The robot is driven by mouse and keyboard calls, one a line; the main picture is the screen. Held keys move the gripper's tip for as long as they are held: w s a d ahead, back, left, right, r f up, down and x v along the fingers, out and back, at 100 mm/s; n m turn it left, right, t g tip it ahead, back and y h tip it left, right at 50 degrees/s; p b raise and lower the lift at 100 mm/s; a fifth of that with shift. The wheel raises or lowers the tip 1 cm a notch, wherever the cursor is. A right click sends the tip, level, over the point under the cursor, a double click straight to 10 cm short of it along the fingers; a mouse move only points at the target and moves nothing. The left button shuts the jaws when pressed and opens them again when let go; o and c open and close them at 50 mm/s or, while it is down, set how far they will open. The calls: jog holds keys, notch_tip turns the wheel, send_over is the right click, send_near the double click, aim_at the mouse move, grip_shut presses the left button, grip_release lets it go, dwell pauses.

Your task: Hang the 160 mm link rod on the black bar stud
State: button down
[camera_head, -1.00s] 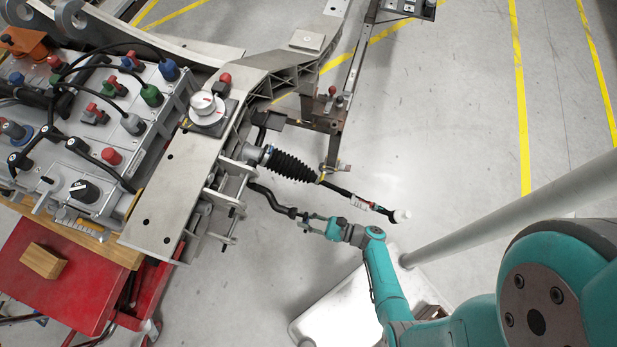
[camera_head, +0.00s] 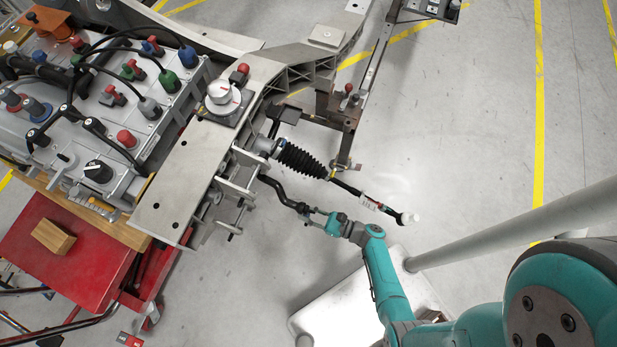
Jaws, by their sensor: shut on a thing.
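The black bar (camera_head: 284,196) curves out from the chassis fixture, below the ribbed black bellows, and ends just left of my gripper. Its stud is too small to make out at that end. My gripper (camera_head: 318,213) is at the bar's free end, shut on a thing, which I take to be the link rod. The rod itself is barely distinguishable against the fingers and the bar. I cannot tell whether the rod touches the stud or is around it.
The ribbed bellows (camera_head: 301,159) and a thin rod with a white end (camera_head: 375,203) lie just above my gripper. The grey chassis beam (camera_head: 180,190) and a red cart (camera_head: 70,255) stand to the left.

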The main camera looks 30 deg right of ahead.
jog(key=c, duration=0.9)
grip_release()
jog(key=v, duration=0.7)
dwell(0.7)
